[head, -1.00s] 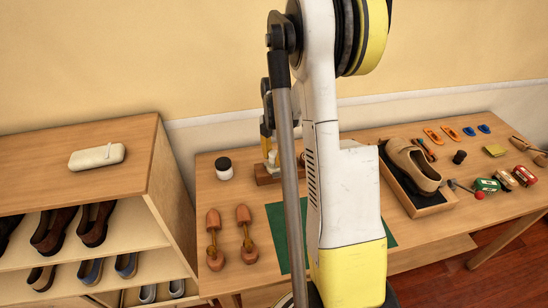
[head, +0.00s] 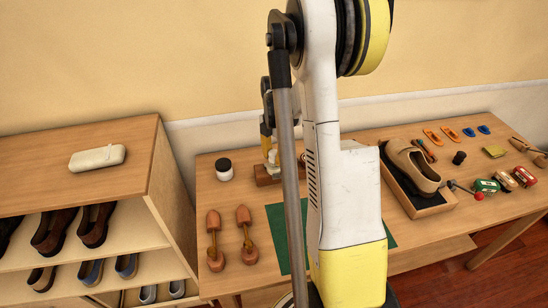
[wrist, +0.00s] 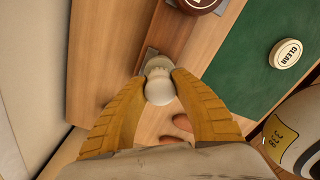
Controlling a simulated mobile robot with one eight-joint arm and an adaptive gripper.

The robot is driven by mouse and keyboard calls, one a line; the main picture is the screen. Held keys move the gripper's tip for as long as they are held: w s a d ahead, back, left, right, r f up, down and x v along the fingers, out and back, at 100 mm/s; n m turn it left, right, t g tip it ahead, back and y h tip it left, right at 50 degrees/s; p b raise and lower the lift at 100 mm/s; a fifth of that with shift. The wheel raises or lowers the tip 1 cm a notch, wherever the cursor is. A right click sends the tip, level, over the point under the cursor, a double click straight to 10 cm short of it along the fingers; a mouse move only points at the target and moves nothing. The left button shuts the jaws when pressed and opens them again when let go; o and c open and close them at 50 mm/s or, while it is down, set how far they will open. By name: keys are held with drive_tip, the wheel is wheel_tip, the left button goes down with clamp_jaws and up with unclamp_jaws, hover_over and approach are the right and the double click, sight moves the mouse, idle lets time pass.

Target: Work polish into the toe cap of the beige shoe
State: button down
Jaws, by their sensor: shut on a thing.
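The beige shoe (head: 413,166) sits in a shallow wooden tray (head: 437,209) on the right part of the table. My gripper (wrist: 160,84) is shut on a pale, round-headed knob (wrist: 159,67), which stands at a narrow wooden block with a dark slot (wrist: 148,57). In the head view my gripper (head: 268,138) is at this block (head: 266,178), far left of the shoe, partly hidden by my arm. A tin marked CLEAR (wrist: 287,53) lies on the green mat (wrist: 245,75); a brown tin (wrist: 198,3) shows at the top edge of the wrist view.
A white jar with a black lid (head: 224,169) stands left of the block. Two wooden shoe trees (head: 246,237) lie in front. Several small tins (head: 486,186) and a red-tipped tool (head: 478,195) lie right of the tray. A shoe shelf (head: 100,150) stands at left.

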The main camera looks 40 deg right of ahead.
sight(272, 153)
drive_tip(key=shift+r+p, duration=1.8)
drive_tip(key=shift+r, duration=1.35)
drive_tip(key=shift+a, duration=0.1)
drive_tip(key=shift+w+a+f, duration=0.1)
drive_tip(key=shift+a+f, duration=0.05)
drive_tip(key=shift+a, duration=0.15)
drive_tip(key=a+f+m+b, duration=0.2)
drive_tip(key=a+m, duration=0.7)
drive_tip(key=a, duration=0.5)
drive_tip(key=w+a+f+m+b, duration=0.1)
drive_tip(key=a+f+m, duration=0.1)
drive_tip(key=a+m, duration=0.7)
drive_tip(key=a, duration=0.5)
drive_tip(key=shift+a+b, duration=0.25)
drive_tip(key=shift+b, duration=0.15)
